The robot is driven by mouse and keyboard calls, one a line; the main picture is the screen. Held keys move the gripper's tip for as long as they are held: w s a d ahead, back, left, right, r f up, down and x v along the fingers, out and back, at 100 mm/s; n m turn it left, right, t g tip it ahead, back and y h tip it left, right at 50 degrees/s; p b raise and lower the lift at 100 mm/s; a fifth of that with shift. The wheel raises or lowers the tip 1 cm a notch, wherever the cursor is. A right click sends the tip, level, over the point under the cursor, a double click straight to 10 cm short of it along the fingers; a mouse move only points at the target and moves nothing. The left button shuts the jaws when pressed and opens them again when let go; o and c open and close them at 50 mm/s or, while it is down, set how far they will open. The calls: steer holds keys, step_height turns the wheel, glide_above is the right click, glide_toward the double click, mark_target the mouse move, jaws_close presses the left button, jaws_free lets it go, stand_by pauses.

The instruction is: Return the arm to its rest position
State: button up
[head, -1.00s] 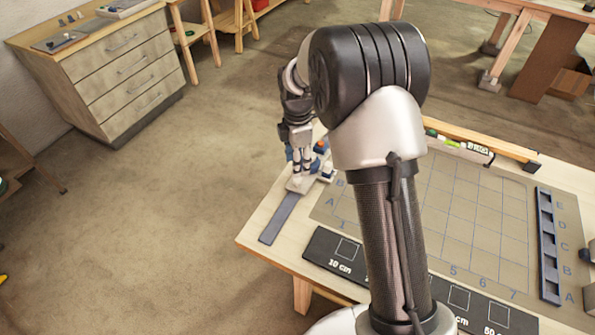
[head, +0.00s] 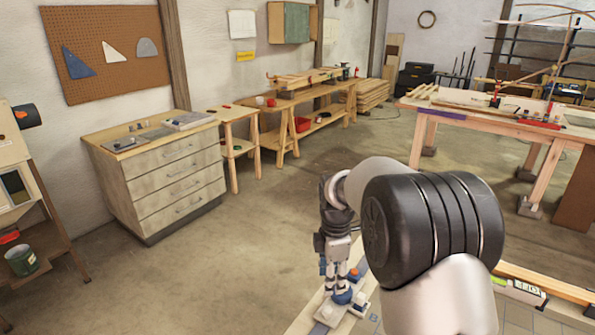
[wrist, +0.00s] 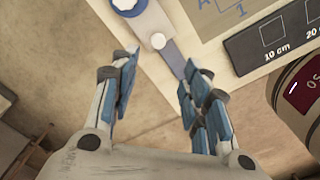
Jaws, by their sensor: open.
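My gripper (head: 334,277) hangs pointing down at the near-left corner of the worktable, beside and over a pale fixture (head: 329,311) with a blue knob. In the wrist view my gripper (wrist: 160,74) has its two blue-padded fingers spread wide, with nothing between them but the view of the floor and table edge. A blue-grey strip (wrist: 171,59) with a white block (wrist: 150,21) and a blue round knob (wrist: 127,4) lies beyond the fingertips. My arm is bent, its large dark joint at the right of the head view.
The worktable (head: 302,322) is mostly below the head view; its printed size board (wrist: 270,46) shows in the wrist view. A drawer cabinet (head: 175,181), wooden benches (head: 290,108) and another table (head: 470,120) stand farther back. The floor (head: 240,220) between is clear.

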steer(key=s+d+r+m+t, duration=0.2)
steer(key=s+r+m, duration=0.6)
steer(key=s+r, duration=0.55)
steer(key=s+m+t, duration=0.2)
steer(key=s+m, duration=0.9)
steer(key=s, duration=0.7)
steer(key=shift+s+d+r+t, duration=0.25)
steer(key=shift+d+r+t, duration=0.05)
steer(key=shift+d+r, duration=0.05)
